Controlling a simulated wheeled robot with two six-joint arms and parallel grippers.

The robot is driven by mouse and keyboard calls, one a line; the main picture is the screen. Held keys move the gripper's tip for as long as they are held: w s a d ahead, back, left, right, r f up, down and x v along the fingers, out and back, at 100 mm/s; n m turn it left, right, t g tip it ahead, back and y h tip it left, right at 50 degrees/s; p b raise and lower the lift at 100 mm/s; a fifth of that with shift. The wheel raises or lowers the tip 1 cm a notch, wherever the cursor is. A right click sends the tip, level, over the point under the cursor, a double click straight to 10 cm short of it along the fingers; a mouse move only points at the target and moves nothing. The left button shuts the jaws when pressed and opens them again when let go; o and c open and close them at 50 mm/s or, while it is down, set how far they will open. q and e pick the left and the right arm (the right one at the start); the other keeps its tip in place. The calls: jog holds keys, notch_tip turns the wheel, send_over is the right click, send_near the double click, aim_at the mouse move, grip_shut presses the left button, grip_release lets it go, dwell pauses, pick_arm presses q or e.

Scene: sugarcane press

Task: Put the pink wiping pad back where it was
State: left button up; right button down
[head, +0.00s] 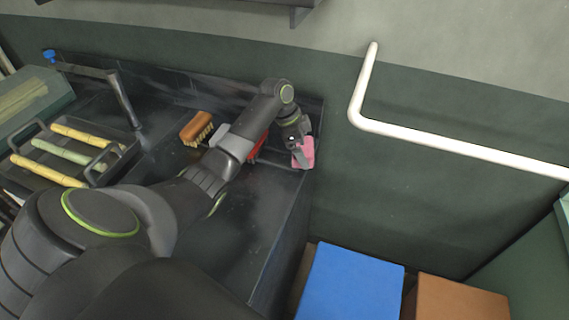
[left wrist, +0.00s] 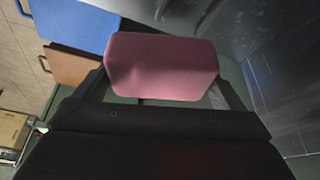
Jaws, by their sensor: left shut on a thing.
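The pink wiping pad (head: 303,152) is at the right end of the dark counter (head: 237,240), close to the back corner. My left gripper (head: 297,146) is shut on it. In the left wrist view the pad (left wrist: 162,66) sits between the two fingers and fills the middle of the picture. I cannot tell whether the pad touches the counter. A red thing (head: 258,146), partly hidden by my left arm, lies just left of the pad. My right gripper is not in view.
A wooden brush (head: 197,128) lies further left on the counter. A tray with yellow and green sticks (head: 62,151) stands at the far left, near a faucet (head: 122,97). A blue box (head: 351,283) and a brown box (head: 458,299) stand below the counter's right edge.

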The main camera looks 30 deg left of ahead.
pick_arm(q)
jog(key=a+r+b, duration=0.1)
jog(key=a+r, duration=0.5)
jog(key=shift+n+t, duration=0.3)
jog(key=shift+n, duration=0.1)
jog(key=f, duration=0.4)
jog(key=f+p, duration=0.1)
jog(key=f, duration=0.4)
jog(key=shift+w+a+f, duration=0.2)
jog(key=shift+f, duration=0.05)
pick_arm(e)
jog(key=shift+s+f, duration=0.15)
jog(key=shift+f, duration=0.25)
pick_arm(q)
jog(key=shift+f, duration=0.2)
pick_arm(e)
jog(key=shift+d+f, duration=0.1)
